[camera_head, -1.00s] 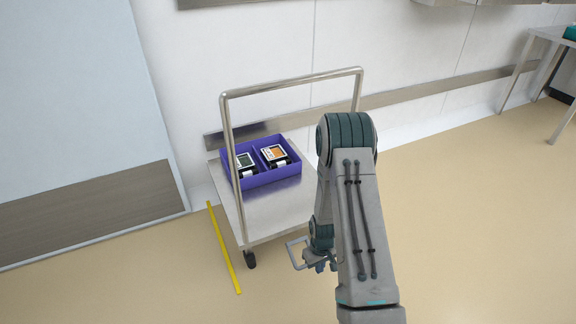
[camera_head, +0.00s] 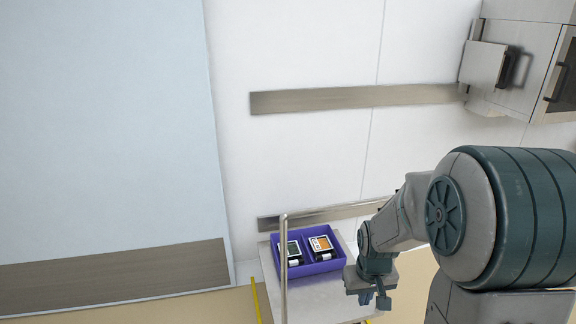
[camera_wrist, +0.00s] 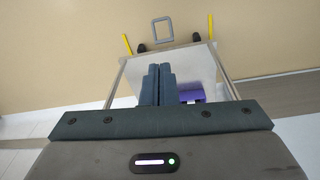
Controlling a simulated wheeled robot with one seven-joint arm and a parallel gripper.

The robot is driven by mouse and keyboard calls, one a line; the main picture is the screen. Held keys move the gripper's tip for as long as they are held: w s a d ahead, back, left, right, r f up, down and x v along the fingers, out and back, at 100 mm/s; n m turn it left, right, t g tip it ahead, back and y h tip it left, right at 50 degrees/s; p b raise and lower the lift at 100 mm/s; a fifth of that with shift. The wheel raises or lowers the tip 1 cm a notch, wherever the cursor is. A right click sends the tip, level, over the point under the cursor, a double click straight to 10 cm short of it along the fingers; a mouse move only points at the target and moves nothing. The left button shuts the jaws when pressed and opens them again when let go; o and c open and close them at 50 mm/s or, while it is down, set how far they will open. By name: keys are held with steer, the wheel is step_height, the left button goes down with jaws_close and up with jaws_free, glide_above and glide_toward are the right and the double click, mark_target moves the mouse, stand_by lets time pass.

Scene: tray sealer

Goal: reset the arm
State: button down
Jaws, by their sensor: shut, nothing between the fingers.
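My gripper (camera_head: 368,288) hangs at the lower right in the head view, just right of the purple bin on the cart. It also shows in the wrist view, where its two dark fingers (camera_wrist: 158,84) lie side by side, closed with nothing between them. My arm's large grey and teal joint fills the lower right of the head view and hides part of the cart.
A steel cart (camera_head: 325,300) with an upright rail stands below the wall. On it sits a purple divided bin (camera_head: 312,268) holding two labelled packs. A yellow floor line (camera_head: 257,300) runs left of the cart. Steel cabinets (camera_head: 515,60) are at the upper right.

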steer(key=s+a+r+p, duration=0.1)
steer(key=s+r+p, duration=0.3)
steer(key=r, duration=0.4)
steer(key=s+a+r+t+p, duration=0.1)
steer(key=s+r+p, duration=0.3)
steer(key=r, duration=0.5)
steer(key=s+a+r+m+p, duration=0.1)
steer(key=s+r+p, duration=0.3)
steer(key=r, duration=0.5)
steer(key=shift+s+r, duration=0.2)
steer(key=shift+s, duration=0.7)
